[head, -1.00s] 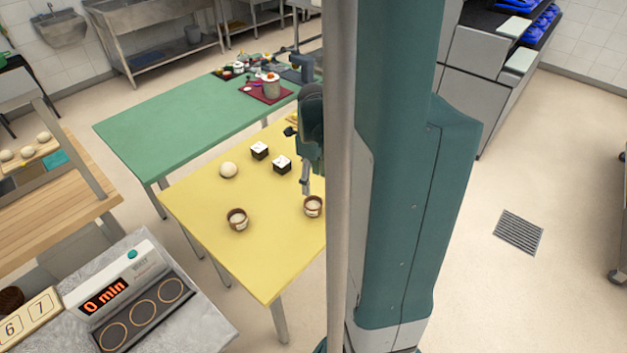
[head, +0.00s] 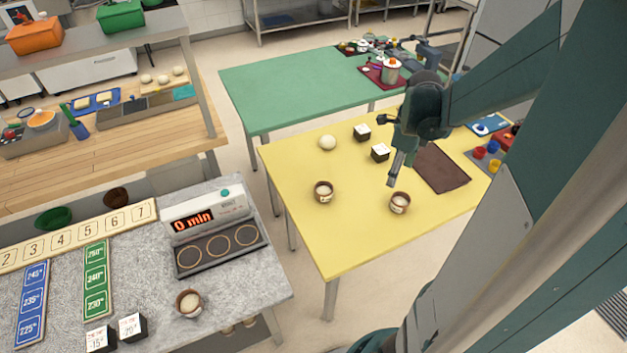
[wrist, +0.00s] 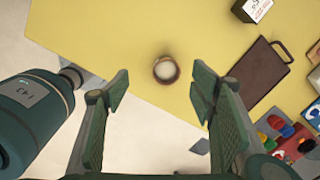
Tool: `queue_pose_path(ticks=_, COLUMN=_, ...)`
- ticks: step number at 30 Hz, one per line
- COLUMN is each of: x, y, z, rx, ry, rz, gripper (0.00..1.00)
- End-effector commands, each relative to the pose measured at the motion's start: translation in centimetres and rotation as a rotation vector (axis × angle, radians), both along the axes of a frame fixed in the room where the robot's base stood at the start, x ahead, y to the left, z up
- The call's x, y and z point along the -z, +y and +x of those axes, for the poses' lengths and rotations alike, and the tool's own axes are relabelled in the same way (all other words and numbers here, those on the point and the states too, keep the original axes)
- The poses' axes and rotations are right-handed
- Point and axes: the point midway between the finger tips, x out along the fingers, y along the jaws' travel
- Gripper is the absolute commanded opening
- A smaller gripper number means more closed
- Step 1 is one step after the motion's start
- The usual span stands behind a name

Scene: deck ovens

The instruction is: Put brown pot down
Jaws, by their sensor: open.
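My gripper (head: 394,180) is open and empty above the yellow table (head: 330,245). A brown pot with pale contents (head: 400,203) stands upright on this table, close to the fingertips in the head view. In the wrist view a brown pot (wrist: 166,70) shows beyond and between the two spread fingers (wrist: 160,88), with no contact visible. A second brown pot (head: 324,191) stands on the same table to the left. A third brown pot (head: 189,303) stands on the grey stone counter (head: 255,290) near the timer.
A pale dough ball (head: 327,143), dark blocks with white tops (head: 380,152) and a brown board (head: 440,168) lie on the yellow table. A timer (head: 207,218) with three rings reads 0 min. The green table (head: 300,88) stands behind. The yellow table's front area is clear.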

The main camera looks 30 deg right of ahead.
Motion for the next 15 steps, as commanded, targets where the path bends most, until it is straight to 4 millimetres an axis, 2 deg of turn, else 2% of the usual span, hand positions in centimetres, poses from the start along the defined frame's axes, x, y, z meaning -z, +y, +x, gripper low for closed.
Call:
queue_pose_path(ticks=1, x=-0.7, y=1.1, z=0.2, rx=-0.066, ry=-0.009, rz=-0.011, gripper=0.56)
queue_pose_path(ticks=15, x=-6.4, y=9.9, z=1.3, rx=-0.711, ry=-0.09, rz=-0.145, gripper=0.56)
